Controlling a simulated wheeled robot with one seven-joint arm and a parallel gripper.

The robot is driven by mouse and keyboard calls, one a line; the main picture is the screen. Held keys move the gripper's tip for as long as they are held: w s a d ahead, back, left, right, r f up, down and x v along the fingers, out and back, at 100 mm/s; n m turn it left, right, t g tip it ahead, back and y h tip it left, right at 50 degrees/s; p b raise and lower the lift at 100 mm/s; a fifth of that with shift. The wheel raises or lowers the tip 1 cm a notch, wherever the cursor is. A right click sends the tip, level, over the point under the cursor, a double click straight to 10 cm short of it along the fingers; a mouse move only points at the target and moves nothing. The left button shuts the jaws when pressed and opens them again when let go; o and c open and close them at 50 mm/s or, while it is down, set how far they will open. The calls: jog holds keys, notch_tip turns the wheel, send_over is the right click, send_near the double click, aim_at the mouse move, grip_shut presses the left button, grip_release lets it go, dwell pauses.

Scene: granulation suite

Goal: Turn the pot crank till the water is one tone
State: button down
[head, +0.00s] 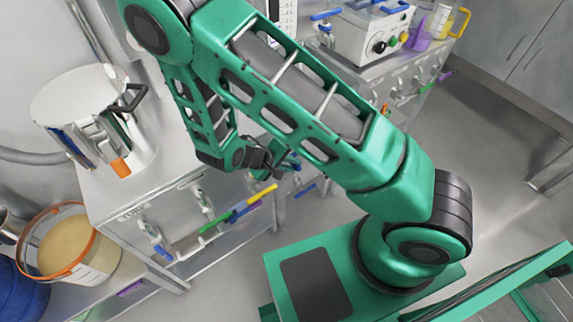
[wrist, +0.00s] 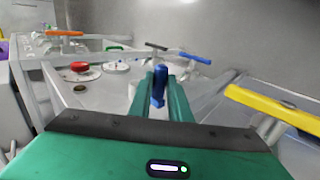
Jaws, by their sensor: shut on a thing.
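My gripper (head: 283,163) is partly hidden behind my green arm in the head view. In the wrist view my gripper (wrist: 161,90) has its two green fingers closed on an upright blue peg (wrist: 158,96). I cannot tell whether this peg is the crank's handle. A pale, steel-looking pot (head: 78,92) with a black handle and an orange tap stands on the bench at the left of the head view, apart from my gripper. No crank can be made out on it. Its inside is hidden, and I see no water in it.
A bucket (head: 104,262) with an orange rim holds beige stuff at the lower left. Valves with green, yellow and blue handles (head: 243,207) stick out from the bench front. The wrist view shows a red button (wrist: 80,67) and a yellow handle (wrist: 278,108). Open floor lies right.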

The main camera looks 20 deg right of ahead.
dwell(0.3)
jog(key=c, duration=1.7)
grip_release()
jog(key=shift+o, duration=0.2)
jog(key=shift+a, duration=0.1)
jog(key=v, duration=1)
jog(key=shift+a+r, duration=0.2)
jog(key=shift+a, duration=0.05)
